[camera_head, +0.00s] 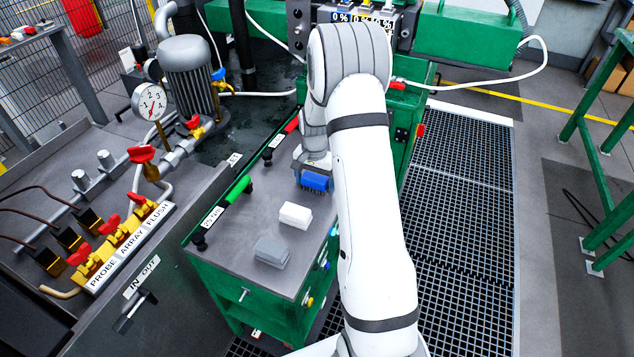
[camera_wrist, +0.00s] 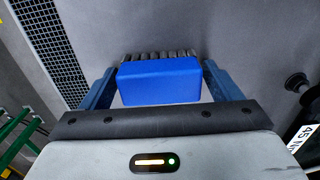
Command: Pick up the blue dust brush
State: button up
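The blue dust brush (camera_head: 315,182) lies on the grey top of the green cabinet (camera_head: 263,210), in the middle of the head view. In the wrist view, the brush (camera_wrist: 160,82) has a blue block body and a row of dark bristles at its far edge. My gripper (camera_wrist: 160,70) has its two blue-grey fingers spread on either side of the brush. A narrow gap seems to show beside the brush; I cannot tell whether the fingertips touch it. In the head view my wrist hides the fingers.
A white block (camera_head: 295,215) and a grey block (camera_head: 271,252) lie on the same top, nearer than the brush. A green-handled tool (camera_head: 238,190) and a red-handled tool (camera_head: 291,125) lie along its left edge. Floor grating (camera_head: 460,230) runs to the right.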

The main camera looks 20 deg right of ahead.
aim_at(315, 177)
jog(key=c, duration=0.7)
jog(key=shift+r, duration=0.15)
jog(key=shift+c, duration=0.2)
notch_tip(315, 177, up, 10)
jog(key=shift+f+b, duration=0.1)
jog(key=shift+b, duration=0.35)
